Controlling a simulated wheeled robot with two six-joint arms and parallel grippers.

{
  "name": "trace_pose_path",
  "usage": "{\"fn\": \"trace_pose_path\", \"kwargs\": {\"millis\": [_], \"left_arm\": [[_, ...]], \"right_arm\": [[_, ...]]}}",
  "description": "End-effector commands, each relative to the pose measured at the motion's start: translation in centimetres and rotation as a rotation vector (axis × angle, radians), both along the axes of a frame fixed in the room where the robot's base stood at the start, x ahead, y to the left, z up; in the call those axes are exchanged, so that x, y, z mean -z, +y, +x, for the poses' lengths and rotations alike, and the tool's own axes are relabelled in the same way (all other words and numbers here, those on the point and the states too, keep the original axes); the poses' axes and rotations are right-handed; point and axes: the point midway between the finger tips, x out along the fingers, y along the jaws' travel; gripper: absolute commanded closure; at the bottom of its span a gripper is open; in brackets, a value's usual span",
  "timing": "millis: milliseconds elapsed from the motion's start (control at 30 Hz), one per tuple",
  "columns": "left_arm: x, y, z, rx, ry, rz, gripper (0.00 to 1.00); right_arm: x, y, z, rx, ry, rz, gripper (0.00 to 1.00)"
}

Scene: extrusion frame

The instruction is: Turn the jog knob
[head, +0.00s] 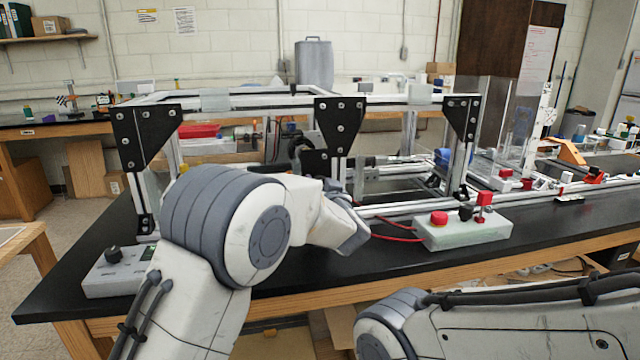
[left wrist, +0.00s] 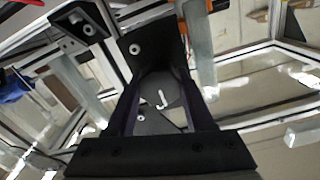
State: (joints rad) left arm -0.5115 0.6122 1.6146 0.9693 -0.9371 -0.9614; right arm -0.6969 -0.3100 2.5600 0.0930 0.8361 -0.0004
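A black knob (head: 113,254) stands on a pale control box (head: 105,280) with a green patch at the table's near left corner. A second black knob (head: 465,212) sits between red controls on another pale box (head: 462,235) at right. No label shows which is the jog knob. My left gripper (head: 316,162) is mostly hidden behind my wrist, near the frame's middle bracket (head: 340,122), away from both knobs. In the left wrist view its fingers (left wrist: 160,82) stand apart, with a black bolted bracket (left wrist: 150,50) beyond them. My right gripper is out of view.
The extrusion frame (head: 232,104) spans the black table (head: 70,285), its posts and bracket close to my left gripper. Red cables (head: 395,238) run to the right box. The table's front edge between the boxes is partly covered by my left arm.

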Motion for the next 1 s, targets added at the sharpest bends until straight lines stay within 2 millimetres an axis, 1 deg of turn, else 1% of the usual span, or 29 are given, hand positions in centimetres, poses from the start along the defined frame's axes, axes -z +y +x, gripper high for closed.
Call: {"fn": "trace_pose_path", "kwargs": {"millis": [133,300,400,533,800,833,867,1000], "left_arm": [[0.2,0.1,0.0,-0.001,-0.024,-0.107,1.0],[0.3,0.2,-0.1,-0.001,-0.07,-0.32,1.0],[0.2,0.3,-0.1,-0.002,-0.092,-0.417,1.0],[0.1,0.3,-0.1,-0.002,-0.104,-0.477,1.0],[0.1,0.3,-0.1,-0.002,-0.104,-0.481,1.0],[0.1,0.3,-0.1,-0.002,-0.104,-0.481,0.43],[0.1,0.3,-0.1,-0.002,-0.104,-0.48,0.34],[0.0,0.3,-0.1,-0.002,-0.104,-0.479,0.34]], "right_arm": [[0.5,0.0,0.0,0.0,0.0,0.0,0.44],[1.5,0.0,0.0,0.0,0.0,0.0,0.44],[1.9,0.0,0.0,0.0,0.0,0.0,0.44],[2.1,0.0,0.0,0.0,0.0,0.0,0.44],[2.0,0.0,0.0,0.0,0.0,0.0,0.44],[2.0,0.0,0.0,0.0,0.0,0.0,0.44],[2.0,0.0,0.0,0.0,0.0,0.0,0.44],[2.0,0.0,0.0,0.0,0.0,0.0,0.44]]}}
